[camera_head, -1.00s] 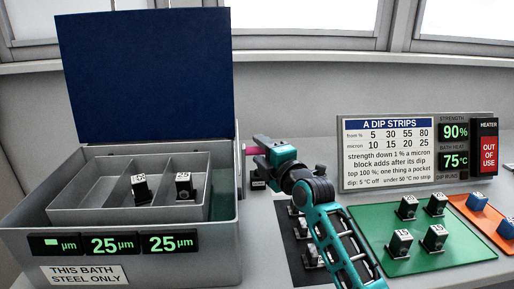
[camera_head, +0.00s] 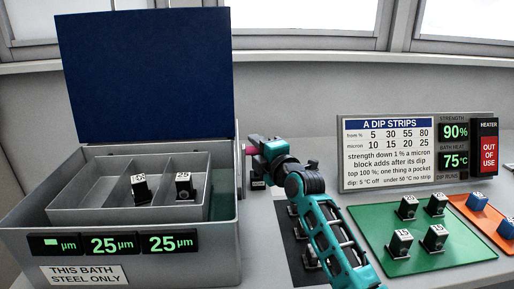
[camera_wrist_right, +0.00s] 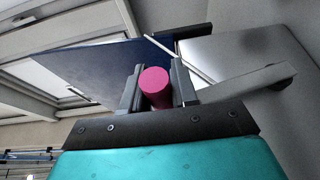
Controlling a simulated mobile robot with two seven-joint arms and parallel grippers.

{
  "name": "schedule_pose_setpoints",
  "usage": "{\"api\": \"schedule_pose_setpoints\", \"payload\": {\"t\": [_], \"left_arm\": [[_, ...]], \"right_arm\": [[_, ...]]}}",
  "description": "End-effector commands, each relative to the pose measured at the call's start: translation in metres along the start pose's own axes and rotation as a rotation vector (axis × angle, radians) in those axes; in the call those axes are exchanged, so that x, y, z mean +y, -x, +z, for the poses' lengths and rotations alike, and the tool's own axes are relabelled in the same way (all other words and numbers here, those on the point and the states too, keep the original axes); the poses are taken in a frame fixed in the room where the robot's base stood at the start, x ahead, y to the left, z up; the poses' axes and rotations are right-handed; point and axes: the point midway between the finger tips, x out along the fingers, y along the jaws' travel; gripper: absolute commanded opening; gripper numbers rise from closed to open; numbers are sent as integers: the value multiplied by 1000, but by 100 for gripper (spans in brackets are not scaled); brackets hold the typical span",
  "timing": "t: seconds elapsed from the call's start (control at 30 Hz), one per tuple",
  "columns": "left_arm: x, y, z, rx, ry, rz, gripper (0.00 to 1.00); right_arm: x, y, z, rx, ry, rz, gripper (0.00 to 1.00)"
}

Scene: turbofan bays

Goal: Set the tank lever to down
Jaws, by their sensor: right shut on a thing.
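The tank (camera_head: 150,262) is a grey open bath at the left with its dark blue lid (camera_head: 145,75) raised. Its lever has a magenta round handle (camera_head: 249,150), which shows beside the tank's right wall. The wrist view shows the handle's end (camera_wrist_right: 155,84) between the two dark fingers. My right gripper (camera_head: 254,146) is shut on the lever handle. My left gripper is in neither current view.
A grey tray (camera_head: 85,211) in the tank holds two dark blocks (camera_head: 184,189). Right of my arm are a green mat (camera_head: 425,258) with several blocks, an orange mat (camera_head: 465,208) with blue blocks, and a sign panel (camera_head: 388,184). A black mat (camera_head: 287,226) lies partly under my arm.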

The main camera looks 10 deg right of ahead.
Motion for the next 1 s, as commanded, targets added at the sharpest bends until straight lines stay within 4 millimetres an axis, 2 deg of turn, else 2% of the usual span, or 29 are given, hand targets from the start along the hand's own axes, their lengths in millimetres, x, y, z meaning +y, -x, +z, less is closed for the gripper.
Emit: {"api": "schedule_pose_setpoints", "payload": {"t": [0.03, 0.17, 0.63, 1.0], "left_arm": [[0, 0, 1, -1, 0, 0, 43], [0, 1, 2, -5, 1, 0, 43], [0, -1, 9, -9, 1, 0, 43], [1, -25, 44, -7, 1, 0, 43]], "right_arm": [[0, 0, 0, 0, 0, 0, 10], [0, 0, 0, 0, 0, 0, 0], [-3, 3, 0, -1, 9, 17, 0], [-17, 31, -13, 3, 89, 202, 0]]}}
